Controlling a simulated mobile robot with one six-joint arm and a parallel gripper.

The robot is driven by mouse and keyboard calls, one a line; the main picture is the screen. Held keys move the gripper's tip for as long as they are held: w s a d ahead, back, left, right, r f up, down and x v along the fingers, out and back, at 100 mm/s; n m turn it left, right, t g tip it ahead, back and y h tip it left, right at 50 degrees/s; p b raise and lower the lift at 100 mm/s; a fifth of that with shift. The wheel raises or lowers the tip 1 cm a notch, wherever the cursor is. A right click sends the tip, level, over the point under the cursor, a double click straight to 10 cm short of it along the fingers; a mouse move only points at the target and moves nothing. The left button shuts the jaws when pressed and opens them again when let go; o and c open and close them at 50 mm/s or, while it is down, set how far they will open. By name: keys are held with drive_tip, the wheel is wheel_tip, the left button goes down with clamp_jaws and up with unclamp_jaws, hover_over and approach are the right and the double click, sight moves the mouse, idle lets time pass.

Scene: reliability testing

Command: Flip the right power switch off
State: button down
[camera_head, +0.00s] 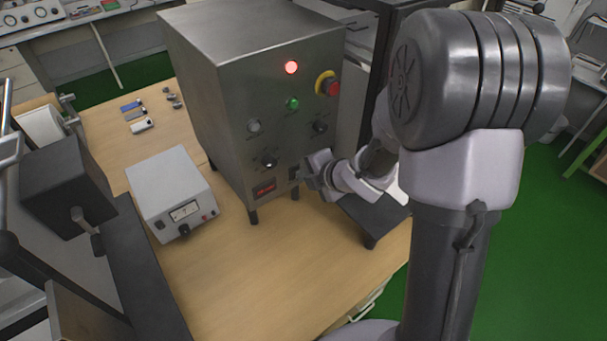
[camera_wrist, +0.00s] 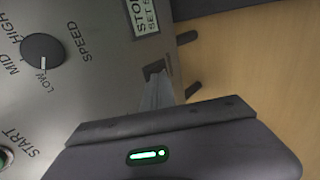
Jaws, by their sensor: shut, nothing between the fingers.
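A grey metal control box (camera_head: 215,85) stands on the wooden table. A small dark switch (camera_head: 293,173) sits low on the right of its front. It also shows in the wrist view as a dark recessed rectangle (camera_wrist: 154,70). A red-faced panel (camera_head: 264,187) is left of it. My gripper (camera_head: 306,174) is shut and empty at the box's lower right front. In the wrist view its closed fingertips (camera_wrist: 157,88) are right at the switch and cover part of it. I cannot tell whether they touch it or which way it is set.
The front also carries a lit red lamp (camera_head: 291,67), a green button (camera_head: 292,103), a red emergency stop (camera_head: 331,87) and a speed knob (camera_wrist: 42,50). A white instrument (camera_head: 172,190) stands left of the box. The front table is clear.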

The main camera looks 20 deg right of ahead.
drive_tip(key=shift+w+a, duration=0.1)
drive_tip(key=shift+w, duration=0.2)
drive_tip(key=shift+w+a+r+p, duration=0.2)
drive_tip(key=shift+w+r+p, duration=0.2)
drive_tip(key=shift+w+r, duration=0.1)
drive_tip(key=shift+f, duration=0.3)
drive_tip(key=shift+s+r+p, duration=0.1)
drive_tip(key=shift+r+p, duration=0.35)
drive_tip(key=shift+r, duration=0.4)
